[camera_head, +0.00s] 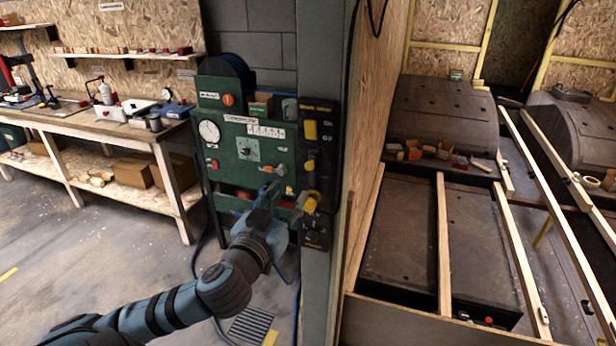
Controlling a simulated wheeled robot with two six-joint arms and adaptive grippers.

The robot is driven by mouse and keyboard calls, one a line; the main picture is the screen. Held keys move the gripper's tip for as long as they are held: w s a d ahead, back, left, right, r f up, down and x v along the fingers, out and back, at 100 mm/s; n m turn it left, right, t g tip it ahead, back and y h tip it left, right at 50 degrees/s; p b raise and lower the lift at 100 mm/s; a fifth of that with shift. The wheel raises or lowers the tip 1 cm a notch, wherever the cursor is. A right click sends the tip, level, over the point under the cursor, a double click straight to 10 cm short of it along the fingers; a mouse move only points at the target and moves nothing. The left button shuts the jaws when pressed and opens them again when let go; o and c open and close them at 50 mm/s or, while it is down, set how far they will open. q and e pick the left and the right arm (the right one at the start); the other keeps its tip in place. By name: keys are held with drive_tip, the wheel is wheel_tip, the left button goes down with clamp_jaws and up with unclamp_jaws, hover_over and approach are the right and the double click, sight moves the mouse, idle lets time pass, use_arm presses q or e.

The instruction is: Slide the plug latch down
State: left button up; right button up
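A narrow black panel (319,165) is fixed on the grey post, with a yellow block (310,130) near its top. A yellow part with red beside it (311,201) sits lower on the panel; the labels are too small to read, so I cannot tell which part is the plug latch. My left gripper (283,198) is in front of the lower part of the green control board (238,165), just left of the lower yellow part. Its fingers look spread apart with nothing held. I cannot tell if a finger touches the yellow part. My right gripper is not in view.
A workbench (150,132) with tools stands at the left. The grey post (320,260) rises right of the board. Wooden beams (443,240) and dark wheel arches (440,110) fill the right side. Blue cables hang below the board. The floor at the left is open.

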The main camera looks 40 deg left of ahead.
sight(308, 167)
use_arm(q)
drive_tip(key=x, duration=1.2)
drive_tip(key=shift+w+a+f+p, duration=0.15)
drive_tip(key=shift+f+p, duration=0.1)
drive_tip(key=shift+p, duration=0.05)
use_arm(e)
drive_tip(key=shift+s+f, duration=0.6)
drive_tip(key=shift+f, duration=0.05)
use_arm(q)
drive_tip(key=shift+a, duration=0.1)
drive_tip(key=shift+c, duration=0.2)
clamp_jaws()
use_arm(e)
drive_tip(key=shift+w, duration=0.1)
